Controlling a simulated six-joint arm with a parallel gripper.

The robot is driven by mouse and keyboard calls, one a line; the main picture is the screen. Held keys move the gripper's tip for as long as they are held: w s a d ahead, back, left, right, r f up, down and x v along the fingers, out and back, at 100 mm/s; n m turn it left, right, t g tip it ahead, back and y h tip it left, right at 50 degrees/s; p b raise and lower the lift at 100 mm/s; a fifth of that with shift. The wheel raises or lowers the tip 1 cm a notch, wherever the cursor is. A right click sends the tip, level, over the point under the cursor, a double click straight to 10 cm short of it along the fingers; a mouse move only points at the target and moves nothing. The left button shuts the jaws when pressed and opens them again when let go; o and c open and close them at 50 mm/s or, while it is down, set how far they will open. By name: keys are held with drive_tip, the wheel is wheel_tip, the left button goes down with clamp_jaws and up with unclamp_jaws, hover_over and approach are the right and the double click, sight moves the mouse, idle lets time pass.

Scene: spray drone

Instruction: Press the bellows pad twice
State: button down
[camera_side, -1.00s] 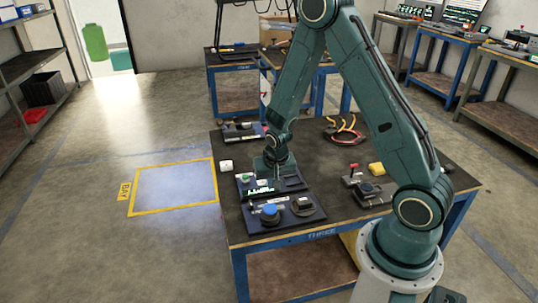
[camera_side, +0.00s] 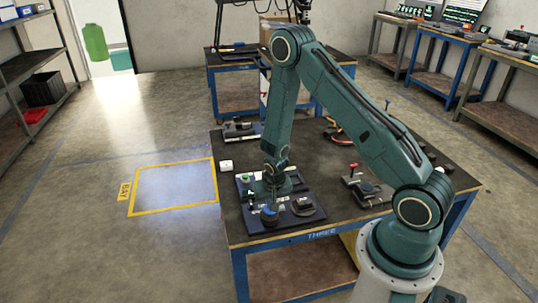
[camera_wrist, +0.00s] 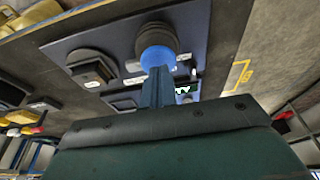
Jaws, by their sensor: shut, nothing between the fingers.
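A round blue-topped pad with a dark ribbed body, which looks like the bellows pad (camera_side: 269,216), stands on a dark panel (camera_side: 289,222) at the table's near left corner. In the wrist view its blue top (camera_wrist: 157,57) is just beyond my fingertips. My gripper (camera_side: 271,206) points down with its fingers together and empty, right at the blue top. In the wrist view the fingertips (camera_wrist: 159,73) overlap the pad's near edge. I cannot tell whether they touch it.
A black square knob (camera_side: 303,204) sits on the same panel, right of the pad. A second panel with a lit display and green button (camera_side: 246,178) lies just behind. A small white block (camera_side: 226,166) is at the left edge.

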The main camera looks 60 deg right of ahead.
drive_tip(key=shift+f, duration=0.3)
drive_tip(key=shift+f, duration=0.1)
drive_tip(key=shift+f, duration=0.9)
drive_tip(key=shift+r, duration=1.05)
drive_tip(key=v, duration=1.2)
drive_tip(key=shift+w+d, duration=0.15)
drive_tip(key=shift+r, duration=0.1)
